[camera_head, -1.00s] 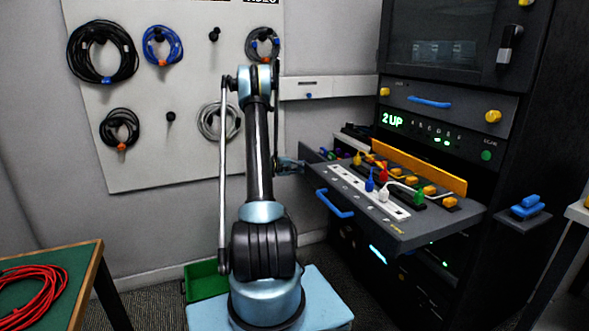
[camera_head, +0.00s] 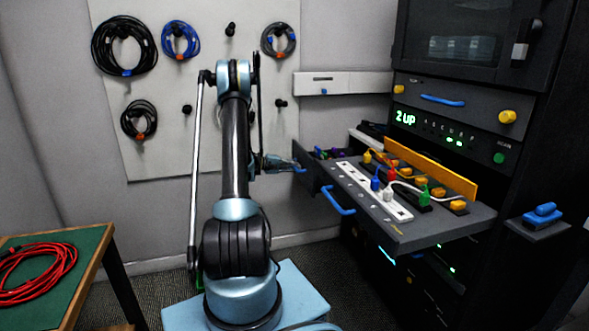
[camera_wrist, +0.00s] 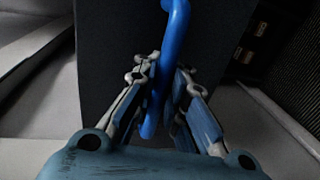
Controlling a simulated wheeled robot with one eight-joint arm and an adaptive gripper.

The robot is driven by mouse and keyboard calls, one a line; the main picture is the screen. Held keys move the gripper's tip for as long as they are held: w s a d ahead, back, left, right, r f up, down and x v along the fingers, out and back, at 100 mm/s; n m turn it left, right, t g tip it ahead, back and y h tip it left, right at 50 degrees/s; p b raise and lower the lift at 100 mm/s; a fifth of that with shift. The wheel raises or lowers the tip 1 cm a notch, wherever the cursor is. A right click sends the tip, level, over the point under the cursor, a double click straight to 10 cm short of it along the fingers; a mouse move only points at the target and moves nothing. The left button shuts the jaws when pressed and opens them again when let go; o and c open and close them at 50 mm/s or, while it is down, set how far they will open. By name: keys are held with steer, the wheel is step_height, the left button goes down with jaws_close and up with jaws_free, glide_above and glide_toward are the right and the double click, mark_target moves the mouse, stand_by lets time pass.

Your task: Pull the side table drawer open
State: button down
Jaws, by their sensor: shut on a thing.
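The side table drawer (camera_head: 312,178) is a dark box standing partly out, left of the rack's pulled-out shelf. Small purple and green things show inside it. Its blue handle (camera_head: 299,152) faces my gripper (camera_head: 290,164). In the wrist view the blue handle (camera_wrist: 177,28) runs down between the fingers of my gripper (camera_wrist: 160,105), which is shut on it. The dark drawer front (camera_wrist: 108,45) lies behind. The side table body is mostly hidden behind the shelf.
The rack shelf (camera_head: 400,232) sticks out close to the drawer's right, with a white power strip (camera_head: 392,208) and coloured plugs on it. A green-topped table (camera_head: 85,265) with a red cable (camera_head: 35,270) stands at left. Coiled cables hang on the wall board (camera_head: 205,120).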

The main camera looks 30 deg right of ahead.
steer(key=shift+s, duration=0.1)
steer(key=c, duration=1.6)
jaws_free()
steer(key=shift+c, duration=0.2)
steer(key=v, duration=1.2)
